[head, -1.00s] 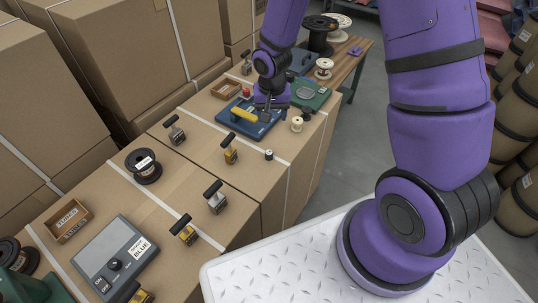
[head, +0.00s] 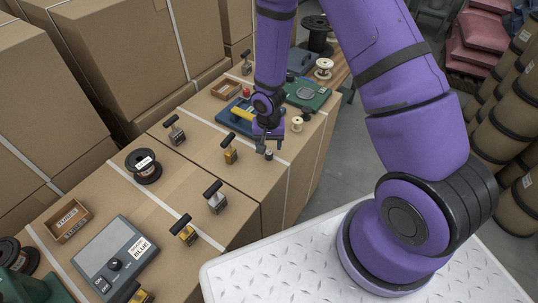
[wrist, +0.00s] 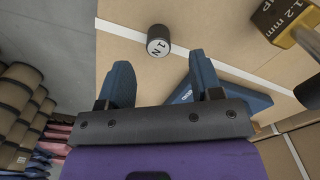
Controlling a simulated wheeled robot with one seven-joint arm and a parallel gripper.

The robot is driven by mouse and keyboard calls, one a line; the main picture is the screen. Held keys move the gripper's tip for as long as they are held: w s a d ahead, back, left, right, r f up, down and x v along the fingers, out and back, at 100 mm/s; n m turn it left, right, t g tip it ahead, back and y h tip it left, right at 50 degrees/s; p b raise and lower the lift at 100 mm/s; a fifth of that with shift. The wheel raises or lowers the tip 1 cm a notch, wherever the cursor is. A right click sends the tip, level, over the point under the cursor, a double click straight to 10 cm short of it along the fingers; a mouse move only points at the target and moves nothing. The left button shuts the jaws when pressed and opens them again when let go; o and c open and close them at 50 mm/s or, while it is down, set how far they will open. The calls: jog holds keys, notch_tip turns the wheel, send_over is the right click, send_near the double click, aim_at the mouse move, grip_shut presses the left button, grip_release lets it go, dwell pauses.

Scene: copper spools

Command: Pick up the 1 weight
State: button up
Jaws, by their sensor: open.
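The 1 weight (wrist: 158,40) is a small dark cylinder with a white end face marked "1 N". It stands on the cardboard box top, close to a white strap. In the head view the weight (head: 269,155) sits just below my gripper (head: 264,145). In the wrist view my gripper (wrist: 160,76) has its two blue fingers apart with nothing between them. The weight lies beyond the fingertips, roughly in line with the gap, and is not touched.
Stamps with dark handles stand nearby, one yellow (head: 230,152) and one grey (head: 216,199). A small cream spool (head: 297,124) is to the right. The box's edge drops to the floor nearby.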

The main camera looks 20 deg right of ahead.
aim_at(269, 152)
jog(key=shift+f, duration=2.5)
jog(key=c, duration=1)
